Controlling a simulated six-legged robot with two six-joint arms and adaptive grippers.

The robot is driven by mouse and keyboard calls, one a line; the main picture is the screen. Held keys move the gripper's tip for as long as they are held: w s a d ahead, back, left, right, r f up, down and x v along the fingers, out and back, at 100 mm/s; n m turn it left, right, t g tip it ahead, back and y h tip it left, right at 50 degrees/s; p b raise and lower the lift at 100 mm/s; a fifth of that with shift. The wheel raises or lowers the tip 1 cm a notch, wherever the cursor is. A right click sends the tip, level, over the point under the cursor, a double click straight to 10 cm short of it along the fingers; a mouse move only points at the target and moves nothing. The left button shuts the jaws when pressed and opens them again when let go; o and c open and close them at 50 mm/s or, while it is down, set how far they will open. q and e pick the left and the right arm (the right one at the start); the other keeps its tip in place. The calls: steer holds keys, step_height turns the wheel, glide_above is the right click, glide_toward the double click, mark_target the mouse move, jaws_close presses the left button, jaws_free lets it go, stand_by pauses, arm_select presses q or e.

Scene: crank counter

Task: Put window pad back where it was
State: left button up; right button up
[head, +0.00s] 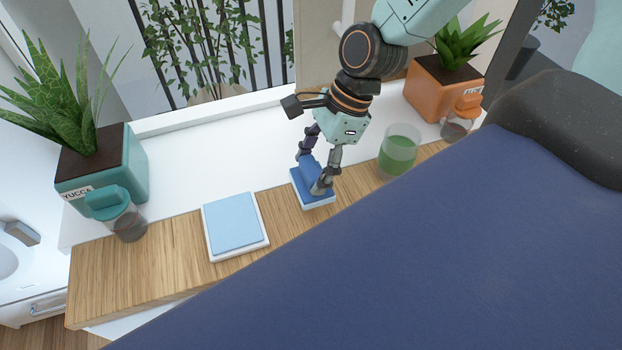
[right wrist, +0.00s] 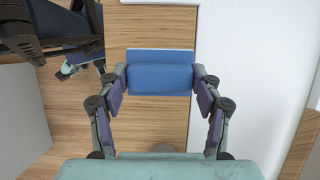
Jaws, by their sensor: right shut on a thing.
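The window pad, a blue block with a raised blue grip and a white underside (head: 318,199), is at the counter between the light blue tray and the green cup. My right gripper (head: 318,178) is shut on its grip from above. In the right wrist view the pad (right wrist: 160,78) sits between the two fingers, over the wood. I cannot tell whether its underside touches the counter. A flat light blue pad in a white tray (head: 209,250) lies left of it, apart from it. My left gripper is not in the head view.
The wooden counter (head: 160,262) has a white sill behind it. A teal yucca planter (head: 130,160) and teal-lidded jar (head: 128,222) stand left. A green cup (head: 398,152), orange planter (head: 440,82) and orange-lidded jar (head: 457,128) stand right. A large dark blue surface fills the lower right.

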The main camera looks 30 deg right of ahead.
steer(key=shift+s+a+f, duration=0.1)
steer(key=shift+a+f, duration=0.1)
steer(key=shift+f, duration=0.35)
steer(key=f+b, duration=0.1)
steer(key=f, duration=0.1)
steer(key=f+b, duration=0.1)
steer(key=shift+d+f+b, duration=0.35)
steer(key=shift+f, duration=0.05)
steer(key=shift+a, duration=0.15)
steer(key=shift+c, duration=0.5)
steer(key=shift+a+r, duration=0.1)
steer(key=shift+a, duration=0.05)
steer(key=shift+c, duration=0.5)
steer(key=o, duration=1.1)
steer(key=shift+d, duration=0.25)
steer(key=shift+o, duration=1)
steer(key=shift+a, duration=0.1)
steer(key=shift+a, duration=0.1)
